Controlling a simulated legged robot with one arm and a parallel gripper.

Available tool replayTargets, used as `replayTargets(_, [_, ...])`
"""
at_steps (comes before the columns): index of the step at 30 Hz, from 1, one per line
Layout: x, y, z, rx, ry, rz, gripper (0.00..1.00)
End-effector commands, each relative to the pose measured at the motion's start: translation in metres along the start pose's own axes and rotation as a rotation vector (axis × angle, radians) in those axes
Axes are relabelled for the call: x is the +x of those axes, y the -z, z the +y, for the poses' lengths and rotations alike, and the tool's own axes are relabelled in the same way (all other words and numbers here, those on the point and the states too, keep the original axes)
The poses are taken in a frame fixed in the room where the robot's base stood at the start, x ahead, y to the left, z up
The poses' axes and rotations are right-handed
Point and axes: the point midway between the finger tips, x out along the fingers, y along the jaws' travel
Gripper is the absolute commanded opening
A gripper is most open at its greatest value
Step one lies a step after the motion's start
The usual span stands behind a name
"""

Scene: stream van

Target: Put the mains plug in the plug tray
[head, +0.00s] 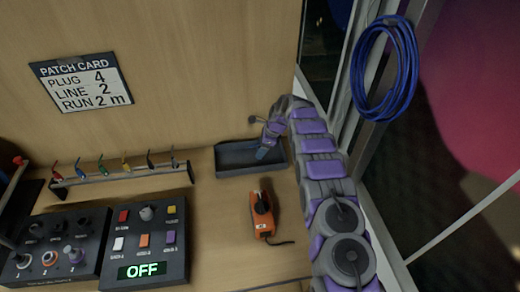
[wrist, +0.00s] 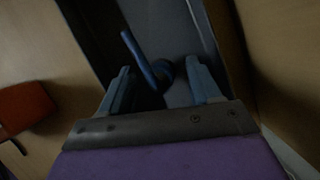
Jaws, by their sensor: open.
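My gripper (head: 265,150) reaches down into the dark plug tray (head: 232,172) at the back of the bench. In the wrist view my gripper (wrist: 160,68) is open, its two blue-grey fingers apart over the floor of the tray (wrist: 187,97). A dark blue piece with a rounded body and a bar-like part, which looks like the mains plug (wrist: 140,56), lies in the tray between the fingers. The picture is dim, and I cannot tell whether it touches a finger. In the head view my gripper and the tray wall hide most of it.
An orange device (head: 263,215) with a black knob sits in front of the tray, also at the left of the wrist view (wrist: 25,105). Control boxes (head: 145,245) and a rack of coloured leads (head: 120,172) stand left. A blue cable coil (head: 385,70) hangs right.

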Motion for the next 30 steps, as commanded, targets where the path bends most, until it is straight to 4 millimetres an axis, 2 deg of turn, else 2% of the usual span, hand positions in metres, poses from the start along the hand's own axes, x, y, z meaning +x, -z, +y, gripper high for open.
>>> replayTargets(15, [-0.096, -0.002, 0.000, 0.000, 0.002, -0.001, 0.63])
replayTargets(19, [-0.108, -0.001, -0.001, -0.001, 0.002, 0.000, 0.63])
replayTargets(26, [-0.112, -0.001, 0.001, -0.005, 0.000, 0.001, 0.63])
replayTargets(30, [-0.130, -0.004, 0.009, -0.053, -0.003, 0.012, 0.63])
